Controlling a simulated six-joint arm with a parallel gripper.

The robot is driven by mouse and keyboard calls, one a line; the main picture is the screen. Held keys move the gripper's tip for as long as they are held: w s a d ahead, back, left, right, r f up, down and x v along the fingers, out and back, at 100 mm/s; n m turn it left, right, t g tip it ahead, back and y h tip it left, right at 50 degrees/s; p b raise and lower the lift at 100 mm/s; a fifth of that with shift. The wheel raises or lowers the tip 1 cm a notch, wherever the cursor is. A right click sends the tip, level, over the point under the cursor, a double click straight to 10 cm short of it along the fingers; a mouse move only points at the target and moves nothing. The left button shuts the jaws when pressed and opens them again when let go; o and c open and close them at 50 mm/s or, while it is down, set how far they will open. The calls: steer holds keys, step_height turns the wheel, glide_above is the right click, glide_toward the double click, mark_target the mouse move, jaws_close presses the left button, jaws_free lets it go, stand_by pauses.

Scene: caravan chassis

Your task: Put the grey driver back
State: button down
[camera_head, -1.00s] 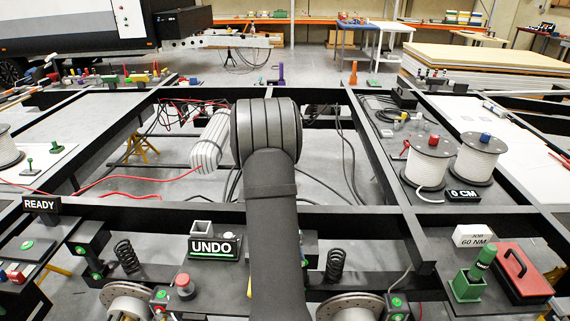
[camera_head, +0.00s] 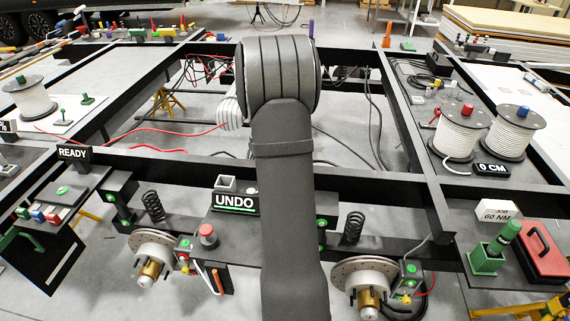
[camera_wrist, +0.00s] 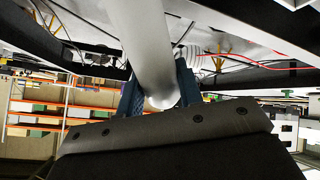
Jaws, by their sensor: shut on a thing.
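My gripper (camera_wrist: 158,88) shows in the wrist view, its two blue-grey fingers closed on a smooth light-grey rod, which looks like the grey driver (camera_wrist: 148,40). The rod runs up from between the fingers past the top edge of the picture, so its far end is out of sight. In the head view my arm hides the gripper and the rod. A small grey open-topped holder (camera_head: 225,183) stands behind the UNDO sign in the head view; it looks empty. A green driver (camera_head: 505,236) stands tilted in a green holder (camera_head: 484,262) at the right.
The black chassis frame (camera_head: 300,181) crosses the view, with springs and brake discs (camera_head: 365,274) in front. A red case (camera_head: 543,250) and cable reels (camera_head: 460,133) stand at the right. READY (camera_head: 73,153) and UNDO (camera_head: 235,202) signs stand up. Red cables hang behind.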

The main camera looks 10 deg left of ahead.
steer(key=shift+w+a+r+n+t+y, duration=0.1)
steer(key=shift+a+r+n+t+y, duration=0.35)
steer(key=shift+a+r+y, duration=0.75)
steer(key=s+a+r+n+g+y, duration=0.1)
steer(key=s+a+r+n+y, duration=0.1)
steer(key=a+r+y, duration=0.3)
steer(key=s+a+r+n+g+y, duration=0.1)
steer(key=s+a+r+n+y, duration=0.2)
steer(key=a+r+y, duration=0.3)
steer(key=shift+a+r+n+g+y, duration=0.25)
steer(key=shift+a+n+g+y, duration=0.1)
steer(key=shift+a+y, duration=0.7)
steer(key=shift+a, duration=0.1)
step_height(320, 180, down, 13)
steer(key=shift+r, duration=0.15)
